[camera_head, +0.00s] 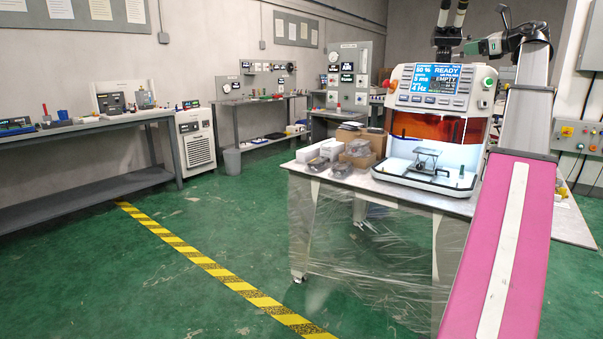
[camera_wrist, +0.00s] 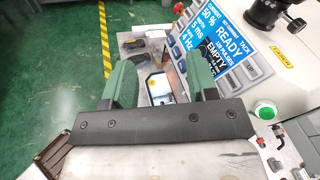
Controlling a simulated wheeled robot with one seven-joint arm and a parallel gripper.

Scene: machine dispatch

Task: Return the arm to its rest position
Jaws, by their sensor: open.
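My gripper (camera_wrist: 158,72) shows in the wrist view as two green fingers set wide apart on a dark bar, with nothing held between them. In the head view my gripper (camera_head: 478,46) is beside the top of a white bench machine (camera_head: 482,87), pointing left. My pink arm rises on the right of the head view, with its upper links bent over near the machine. The machine's screen (camera_head: 437,78) reads READY and EMPTY; this screen (camera_wrist: 218,42) is close to the right finger in the wrist view. I cannot tell whether the gripper touches anything.
The machine stands on a wrapped table (camera_head: 385,192) with cardboard boxes (camera_head: 362,143) and small grey parts. Microscope eyepieces (camera_head: 451,14) rise close to the gripper. A workbench (camera_head: 90,130) lines the left wall. The green floor beside the yellow striped line (camera_head: 205,262) is clear.

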